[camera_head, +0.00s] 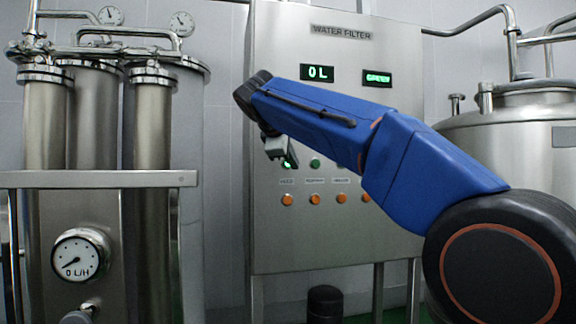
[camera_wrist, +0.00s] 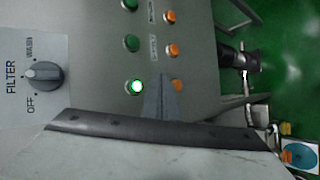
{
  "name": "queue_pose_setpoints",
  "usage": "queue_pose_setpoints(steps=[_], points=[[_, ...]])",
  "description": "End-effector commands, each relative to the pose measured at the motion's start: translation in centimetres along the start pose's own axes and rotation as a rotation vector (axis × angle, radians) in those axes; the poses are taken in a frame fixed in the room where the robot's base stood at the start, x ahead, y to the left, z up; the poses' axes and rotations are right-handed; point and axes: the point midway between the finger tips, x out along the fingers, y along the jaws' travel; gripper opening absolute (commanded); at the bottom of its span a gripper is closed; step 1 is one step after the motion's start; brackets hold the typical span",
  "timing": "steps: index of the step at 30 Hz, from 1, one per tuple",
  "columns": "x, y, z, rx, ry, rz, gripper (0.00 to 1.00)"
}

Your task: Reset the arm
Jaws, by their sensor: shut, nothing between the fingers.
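My arm is blue and reaches across the front of the steel water filter cabinet (camera_head: 390,60). My gripper (camera_head: 282,160) hangs from the arm's far end, in front of the button area. In the wrist view my gripper (camera_wrist: 163,84) shows two grey fingers together, with nothing between them. A lit green button (camera_wrist: 136,87) is just left of the fingertips there. It also glows beside my gripper in the head view (camera_head: 290,164). I cannot tell whether the fingers touch the panel.
Orange buttons (camera_head: 287,199) sit in a row below green ones. The upper display (camera_head: 317,73) reads 0 L. Steel filter columns (camera_head: 150,125) with a gauge (camera_head: 80,255) stand left; a steel tank (camera_head: 510,130) stands right.

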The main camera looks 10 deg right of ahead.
Motion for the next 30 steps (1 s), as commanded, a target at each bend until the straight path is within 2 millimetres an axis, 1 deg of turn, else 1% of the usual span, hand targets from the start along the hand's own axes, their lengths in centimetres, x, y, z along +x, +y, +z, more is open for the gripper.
queue_pose_setpoints(steps=[14, 16, 18, 20, 23, 29, 30], points=[[0.0, 0.0, 0.0, 0.001, 0.000, 0.000, 0.00], [0.1, -0.3, 0.3, 0.006, 0.001, -0.005, 0.00], [0.2, -1.1, 1.0, 0.021, 0.007, -0.018, 0.00], [0.5, -2.2, 1.9, 0.041, 0.013, -0.037, 0.00], [1.0, -5.2, 4.1, 0.097, 0.026, -0.086, 0.00], [2.0, -13.3, 8.6, 0.241, 0.048, -0.203, 0.00], [2.1, -15.1, 9.5, 0.272, 0.050, -0.228, 0.00]])
